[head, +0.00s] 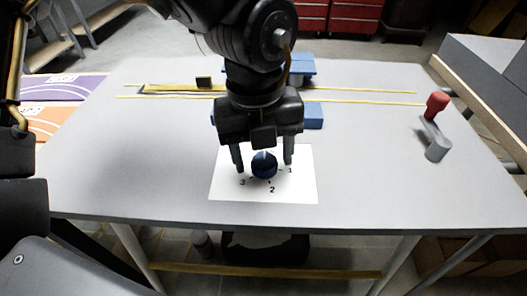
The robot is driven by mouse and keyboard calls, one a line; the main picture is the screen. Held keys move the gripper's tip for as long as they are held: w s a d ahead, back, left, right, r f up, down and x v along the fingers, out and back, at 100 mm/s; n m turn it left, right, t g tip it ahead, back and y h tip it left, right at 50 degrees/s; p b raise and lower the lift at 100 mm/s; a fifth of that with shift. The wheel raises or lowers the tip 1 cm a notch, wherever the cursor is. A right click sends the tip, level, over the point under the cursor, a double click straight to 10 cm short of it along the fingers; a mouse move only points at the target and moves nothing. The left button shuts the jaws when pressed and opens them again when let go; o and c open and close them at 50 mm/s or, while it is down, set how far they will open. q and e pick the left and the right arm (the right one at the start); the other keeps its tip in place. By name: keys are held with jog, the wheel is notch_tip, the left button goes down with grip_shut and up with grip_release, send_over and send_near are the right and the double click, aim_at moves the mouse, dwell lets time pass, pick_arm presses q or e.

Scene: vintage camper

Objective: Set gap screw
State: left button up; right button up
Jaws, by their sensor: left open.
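A dark blue round knob (264,168), likely the gap screw, stands on a white sheet (300,190) at the front middle of the table. The numbers 3, 2 and 1 are printed on the sheet around its near side. My left gripper (263,163) points down over the knob, its two fingers spread to the left and right of it. The fingers appear apart from the knob's sides. The gripper hides the sheet's far edge and part of the blue things behind it. My right gripper does not show.
A grey crank with a red handle (437,104) stands on the table (380,180) at the right. Yellow rails (360,91) and a blue block (313,115) lie behind the gripper. Purple (70,88) and orange (55,122) panels show at the left. The table's left and right front areas are clear.

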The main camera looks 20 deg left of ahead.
pick_arm(q)
jog(key=shift+c, duration=0.4)
jog(key=c, duration=0.9)
